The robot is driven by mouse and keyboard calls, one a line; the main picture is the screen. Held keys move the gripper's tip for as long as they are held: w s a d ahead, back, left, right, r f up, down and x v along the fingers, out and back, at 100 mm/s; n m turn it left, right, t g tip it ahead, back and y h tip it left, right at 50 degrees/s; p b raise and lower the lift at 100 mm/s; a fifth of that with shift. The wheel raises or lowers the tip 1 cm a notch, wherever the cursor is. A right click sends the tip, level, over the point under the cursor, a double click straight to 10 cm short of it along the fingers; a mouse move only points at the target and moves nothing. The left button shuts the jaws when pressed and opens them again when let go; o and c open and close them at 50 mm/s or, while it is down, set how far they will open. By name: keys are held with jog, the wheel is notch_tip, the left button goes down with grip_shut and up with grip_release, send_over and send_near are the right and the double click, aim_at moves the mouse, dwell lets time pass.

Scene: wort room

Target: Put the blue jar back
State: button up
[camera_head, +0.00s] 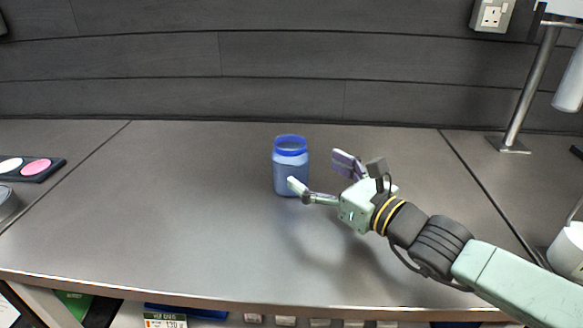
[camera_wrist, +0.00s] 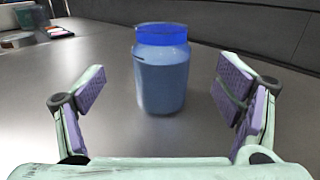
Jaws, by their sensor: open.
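The blue jar (camera_head: 290,168) stands upright on the grey counter, with a darker blue ring at its neck. In the wrist view the jar (camera_wrist: 162,75) is ahead of my gripper, roughly midway between the two fingers. My gripper (camera_head: 320,172) is open and to the right of the jar, with its fingers pointing towards it. In the head view one fingertip overlaps the jar's lower right edge; I cannot tell whether it touches. In the wrist view both purple finger pads (camera_wrist: 163,95) are apart with nothing between them, and the jar sits beyond.
The grey counter (camera_head: 180,220) is clear around the jar. A dark tray (camera_head: 45,172) with round pink and white pieces lies at the far left. A metal post (camera_head: 525,90) and a white container (camera_head: 568,250) stand at the right. A dark panelled wall (camera_head: 280,60) closes the back.

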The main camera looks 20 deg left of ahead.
aim_at(302, 163)
jog(key=shift+p+x, duration=0.35)
jog(key=shift+x, duration=1.55)
jog(key=p+x, duration=0.2)
jog(key=x, duration=0.2)
jog(key=shift+f, duration=0.1)
jog(key=shift+w+a+f, duration=0.15)
jog(key=shift+w+a, duration=0.05)
jog(key=shift+a, duration=0.05)
jog(key=c, duration=1.5)
jog(key=shift+c, duration=0.2)
